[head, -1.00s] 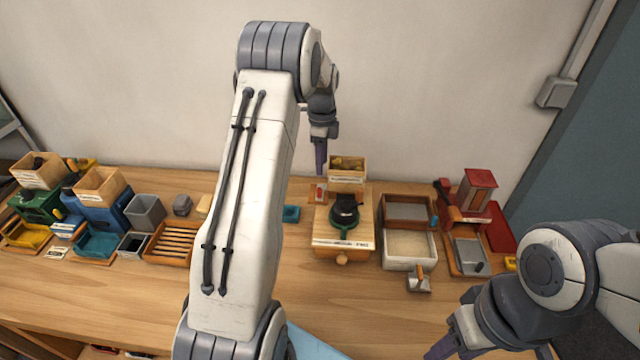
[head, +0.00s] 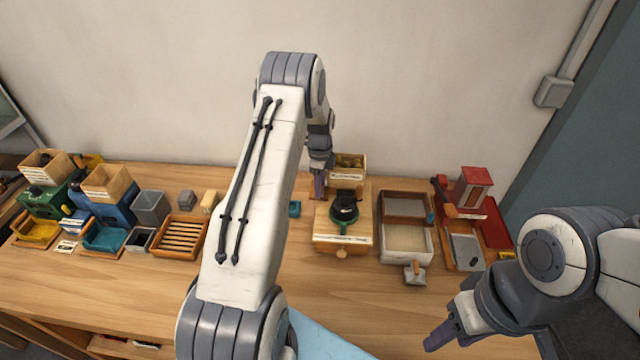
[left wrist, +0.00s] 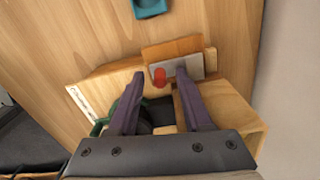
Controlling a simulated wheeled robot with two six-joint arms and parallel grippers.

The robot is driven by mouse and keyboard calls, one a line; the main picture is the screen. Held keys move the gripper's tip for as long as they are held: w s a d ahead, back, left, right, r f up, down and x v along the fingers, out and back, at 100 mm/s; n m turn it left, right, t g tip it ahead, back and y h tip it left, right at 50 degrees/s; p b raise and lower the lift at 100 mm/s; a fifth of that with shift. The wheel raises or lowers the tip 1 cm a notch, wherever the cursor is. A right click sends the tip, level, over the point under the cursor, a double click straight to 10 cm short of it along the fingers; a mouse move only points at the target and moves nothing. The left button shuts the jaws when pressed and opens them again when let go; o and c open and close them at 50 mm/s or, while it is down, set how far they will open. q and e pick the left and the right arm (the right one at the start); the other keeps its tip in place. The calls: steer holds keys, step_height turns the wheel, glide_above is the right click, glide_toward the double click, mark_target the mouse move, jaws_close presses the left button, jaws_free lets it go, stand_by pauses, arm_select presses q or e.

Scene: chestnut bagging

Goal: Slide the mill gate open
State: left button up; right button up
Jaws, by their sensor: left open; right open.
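The mill (head: 344,214), black and green, stands on a wooden base (head: 342,239) at the middle of the table. In the left wrist view, the gate is a grey metal plate (left wrist: 188,66) with a red knob (left wrist: 160,77), in front of an orange-brown wooden piece (left wrist: 170,48). My left gripper (head: 318,188) points down at the left of the mill. In the left wrist view its open fingers (left wrist: 160,76) stand either side of the red knob; I cannot tell whether they touch it. In the head view this gripper hides the gate. My right gripper (head: 446,325) is open and empty at the lower right.
A wooden box of chestnuts (head: 349,167) stands just behind the mill. A small teal dish (head: 294,209) and a slatted tray (head: 179,237) lie to the left. The table's front is mostly clear.

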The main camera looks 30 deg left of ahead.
arm_select(q)
jaws_close()
stand_by(1.3)
